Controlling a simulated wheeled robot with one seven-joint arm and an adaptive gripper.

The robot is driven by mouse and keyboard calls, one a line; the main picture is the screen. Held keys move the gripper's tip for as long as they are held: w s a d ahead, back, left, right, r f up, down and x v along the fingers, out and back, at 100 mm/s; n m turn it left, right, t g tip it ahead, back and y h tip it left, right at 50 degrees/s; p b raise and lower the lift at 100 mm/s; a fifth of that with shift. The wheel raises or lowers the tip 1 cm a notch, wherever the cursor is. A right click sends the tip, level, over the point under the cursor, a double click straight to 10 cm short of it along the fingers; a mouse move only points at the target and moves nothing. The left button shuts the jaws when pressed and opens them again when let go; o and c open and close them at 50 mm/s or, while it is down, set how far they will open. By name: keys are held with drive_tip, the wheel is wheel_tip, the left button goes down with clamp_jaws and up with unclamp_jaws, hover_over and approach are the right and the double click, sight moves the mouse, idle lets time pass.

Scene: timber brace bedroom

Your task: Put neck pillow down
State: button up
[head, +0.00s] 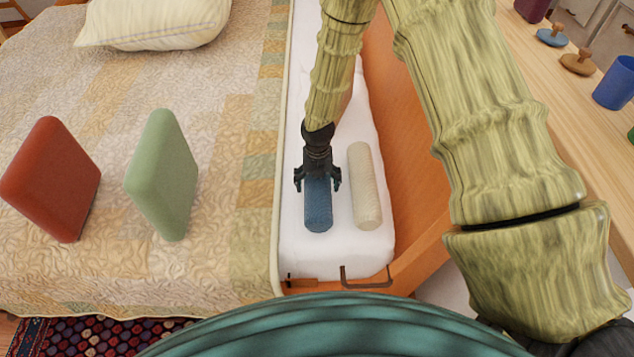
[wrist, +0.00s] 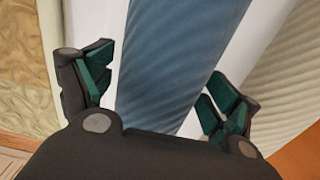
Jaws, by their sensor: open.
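A blue ribbed cylindrical pillow (head: 318,208) lies on the white mattress strip at the bed's right side; I take it for the neck pillow, though a cream one is beside it. It fills the middle of the wrist view (wrist: 178,55). My gripper (head: 318,183) is over its far end, fingers on either side. In the wrist view my gripper (wrist: 160,90) is open, with a gap between each finger and the pillow. The cream ribbed cylindrical pillow (head: 364,187) lies parallel on the right; part of it shows in the wrist view (wrist: 290,90).
The quilted bed (head: 230,165) bears red (head: 52,180) and green (head: 162,175) cushions standing on edge and a pale pillow (head: 155,22). An orange wooden board (head: 402,130) borders the white strip. A wooden shelf (head: 560,90) at right holds a blue cup (head: 615,84).

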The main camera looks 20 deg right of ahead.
wheel_tip(320, 180, up, 12)
drive_tip(key=shift+r+b, duration=0.15)
drive_tip(key=shift+b, duration=0.3)
idle(0.4)
drive_tip(key=shift+r, duration=0.1)
idle(0.4)
